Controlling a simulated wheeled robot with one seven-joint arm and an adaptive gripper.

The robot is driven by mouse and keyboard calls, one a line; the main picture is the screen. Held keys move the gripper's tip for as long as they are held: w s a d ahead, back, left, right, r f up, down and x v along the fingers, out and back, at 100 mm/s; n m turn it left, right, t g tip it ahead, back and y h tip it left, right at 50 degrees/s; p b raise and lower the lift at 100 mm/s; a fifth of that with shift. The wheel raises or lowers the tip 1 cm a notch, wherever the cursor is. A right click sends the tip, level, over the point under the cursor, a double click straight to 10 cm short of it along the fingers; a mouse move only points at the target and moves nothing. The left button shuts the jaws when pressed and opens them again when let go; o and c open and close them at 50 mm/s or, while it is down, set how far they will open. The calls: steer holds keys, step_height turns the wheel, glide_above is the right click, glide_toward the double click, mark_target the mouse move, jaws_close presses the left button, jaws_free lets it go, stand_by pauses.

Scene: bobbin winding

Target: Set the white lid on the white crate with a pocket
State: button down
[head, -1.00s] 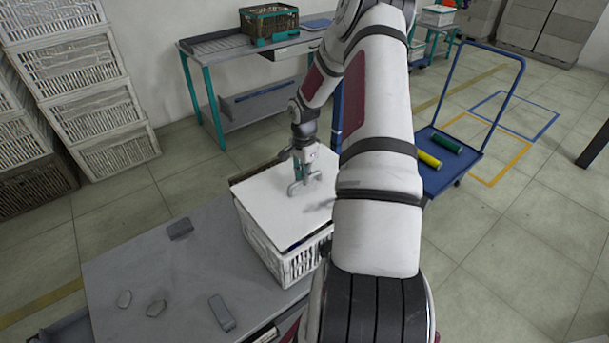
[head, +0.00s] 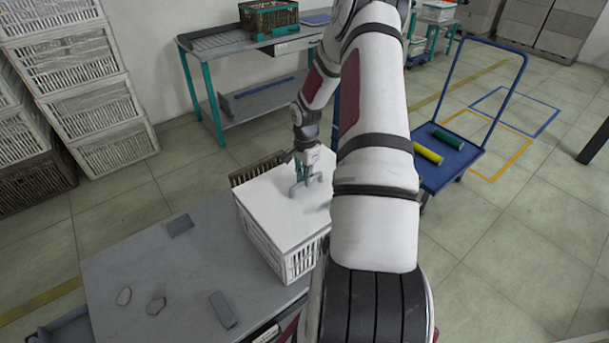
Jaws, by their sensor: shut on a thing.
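The white lid (head: 275,212) lies over the top of the white crate (head: 302,262), its edges close to the crate's rim. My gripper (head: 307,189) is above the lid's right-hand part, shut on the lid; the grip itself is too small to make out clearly. The crate has slatted walls and stands on the grey table (head: 140,262). The crate's pocket cannot be made out. My arm hides the crate's right side.
A dark slatted crate (head: 257,167) shows just behind the white crate. Several small grey pieces lie on the table's left part, including a block (head: 223,310). A blue cart (head: 455,165) with yellow and green rolls stands at right.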

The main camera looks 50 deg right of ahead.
steer(key=shift+f+b, duration=0.5)
steer(key=shift+f, duration=0.6)
steer(key=c, duration=1.5)
jaws_free()
steer(key=shift+c, duration=0.2)
steer(key=shift+r, duration=0.1)
step_height(320, 180, up, 12)
